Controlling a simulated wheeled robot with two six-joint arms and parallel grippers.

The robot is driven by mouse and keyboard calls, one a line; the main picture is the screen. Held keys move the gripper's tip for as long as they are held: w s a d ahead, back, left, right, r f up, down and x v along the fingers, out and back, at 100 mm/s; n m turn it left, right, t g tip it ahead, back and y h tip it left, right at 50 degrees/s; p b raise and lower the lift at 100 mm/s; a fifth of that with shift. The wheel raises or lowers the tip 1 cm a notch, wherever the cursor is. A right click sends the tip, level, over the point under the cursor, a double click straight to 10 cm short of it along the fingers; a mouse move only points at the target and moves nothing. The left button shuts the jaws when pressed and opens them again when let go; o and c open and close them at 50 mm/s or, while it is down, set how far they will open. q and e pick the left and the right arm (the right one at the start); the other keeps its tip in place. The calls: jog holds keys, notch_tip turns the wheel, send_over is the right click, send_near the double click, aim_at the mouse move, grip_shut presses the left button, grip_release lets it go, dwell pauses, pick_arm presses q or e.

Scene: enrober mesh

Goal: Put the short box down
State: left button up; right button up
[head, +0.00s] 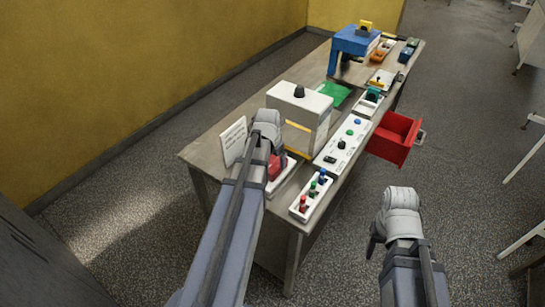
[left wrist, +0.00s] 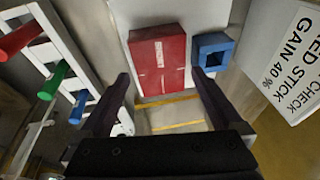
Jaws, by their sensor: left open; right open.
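A red box (left wrist: 158,60) with pale markings stands on a white board (left wrist: 185,10) in the left wrist view. It also shows in the head view (head: 275,168), partly behind my left arm. I cannot tell whether it is the short box. My left gripper (left wrist: 160,78) is open, its fingers apart on either side of the red box's near part; I cannot tell if they touch it. In the head view my left gripper (head: 270,147) is over the table's near end. My right gripper (head: 377,240) is open and empty, off the table's right side.
A blue hollow square block (left wrist: 213,50) stands right beside the red box. A small rack with red, green and blue pegs (head: 313,193) is at the near edge. A white machine (head: 300,112), a sign (head: 233,140) and an open red drawer (head: 393,138) are close by.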

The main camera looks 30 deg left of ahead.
pick_arm(q)
jog(key=p+v, duration=0.6)
jog(key=v, duration=0.2)
jog(key=shift+p, duration=0.3)
jog(key=s+d+g, duration=0.1)
jog(key=s+d, duration=0.3)
jog(key=d, duration=0.5)
jog(key=s+d+m+g, duration=0.1)
jog(key=s+d, duration=0.4)
jog(key=d, duration=0.5)
jog(key=s+d+m+g, duration=0.1)
jog(key=s+d, duration=0.3)
jog(key=d, duration=0.6)
jog(key=shift+s+d+f, duration=0.25)
jog(key=shift+f, duration=0.05)
